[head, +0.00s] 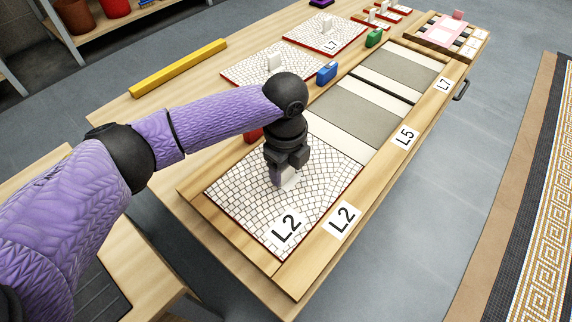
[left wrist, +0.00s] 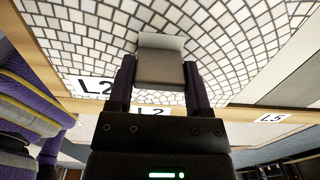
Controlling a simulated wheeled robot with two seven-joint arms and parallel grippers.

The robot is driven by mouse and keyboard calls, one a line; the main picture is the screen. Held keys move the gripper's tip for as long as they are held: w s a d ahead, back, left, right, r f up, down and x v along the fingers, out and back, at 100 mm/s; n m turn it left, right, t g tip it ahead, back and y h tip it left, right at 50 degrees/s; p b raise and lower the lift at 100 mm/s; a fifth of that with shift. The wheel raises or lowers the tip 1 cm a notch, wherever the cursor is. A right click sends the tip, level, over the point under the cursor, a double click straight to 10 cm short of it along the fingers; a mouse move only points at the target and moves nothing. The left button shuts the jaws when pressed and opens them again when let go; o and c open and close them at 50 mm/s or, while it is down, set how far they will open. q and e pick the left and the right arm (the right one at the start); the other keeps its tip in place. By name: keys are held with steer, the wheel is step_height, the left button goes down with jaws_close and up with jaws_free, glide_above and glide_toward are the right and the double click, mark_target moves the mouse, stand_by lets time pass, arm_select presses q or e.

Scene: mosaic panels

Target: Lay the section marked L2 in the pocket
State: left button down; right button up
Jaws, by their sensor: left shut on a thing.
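The section marked L2 (head: 240,205) is a white mosaic panel with a red edge. It lies at the near end of the wooden frame, beside the frame label L2 (head: 342,219), and looks flat in the pocket there. My left gripper (head: 285,172) is over its middle and shut on the panel's pale grip block (head: 290,182). In the left wrist view the fingers (left wrist: 160,85) close on both sides of this block (left wrist: 160,62), with the mosaic (left wrist: 235,45) behind it. Whether the panel touches the pocket floor everywhere cannot be told. My right gripper is not in view.
Pockets labelled L5 (head: 404,137) and L7 (head: 443,84) continue along the frame, with grey and cream floors. Another mosaic section marked L7 (head: 325,36) lies on the table behind. A blue block (head: 327,73), a green block (head: 374,37) and a yellow bar (head: 178,68) stand nearby.

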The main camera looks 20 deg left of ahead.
arm_select(q)
steer(key=shift+c, duration=1.7)
jaws_free()
steer(key=o, duration=0.3)
steer(key=shift+o, duration=0.2)
step_height(320, 180, up, 12)
steer(key=p, duration=0.8)
steer(key=shift+r, duration=0.15)
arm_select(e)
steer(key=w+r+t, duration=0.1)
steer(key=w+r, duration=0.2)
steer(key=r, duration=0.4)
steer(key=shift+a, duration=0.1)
